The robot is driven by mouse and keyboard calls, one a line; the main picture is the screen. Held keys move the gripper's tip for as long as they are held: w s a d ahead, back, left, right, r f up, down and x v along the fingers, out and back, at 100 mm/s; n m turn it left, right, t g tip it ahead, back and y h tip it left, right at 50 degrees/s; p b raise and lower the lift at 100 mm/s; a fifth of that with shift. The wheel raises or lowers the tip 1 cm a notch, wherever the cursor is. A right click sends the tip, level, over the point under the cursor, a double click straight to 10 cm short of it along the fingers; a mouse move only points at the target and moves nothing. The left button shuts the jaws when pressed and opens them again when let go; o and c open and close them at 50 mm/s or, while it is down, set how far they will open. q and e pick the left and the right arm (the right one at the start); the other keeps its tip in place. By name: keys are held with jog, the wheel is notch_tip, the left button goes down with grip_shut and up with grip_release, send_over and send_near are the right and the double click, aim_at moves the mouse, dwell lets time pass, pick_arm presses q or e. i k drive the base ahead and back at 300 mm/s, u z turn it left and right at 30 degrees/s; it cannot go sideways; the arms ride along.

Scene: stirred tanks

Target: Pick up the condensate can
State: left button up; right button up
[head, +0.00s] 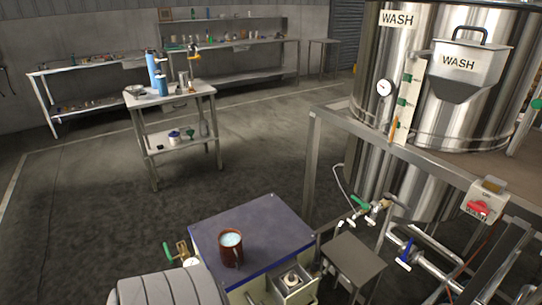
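A reddish-brown can (231,248), which I take for the condensate can, stands upright on the dark blue-grey top of a low cabinet (270,222) at the bottom middle of the head view. Its open top shows something pale blue-white inside. A dark, narrow part shows at its lower front right; I cannot tell whether it is a handle. Neither of my grippers is in view, and nothing is seen touching the can.
A grey banded rounded body (165,288) stands close at the can's left front. Brass fittings with a green handle (175,255) lie left of the cabinet. Steel framing, a small plate (353,262), valves and pipes crowd the right below a large WASH tank (400,60).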

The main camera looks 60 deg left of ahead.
aim_at(229, 241)
jog(key=z, duration=0.05)
jog(key=i, duration=0.75)
jog(key=u, duration=2.2)
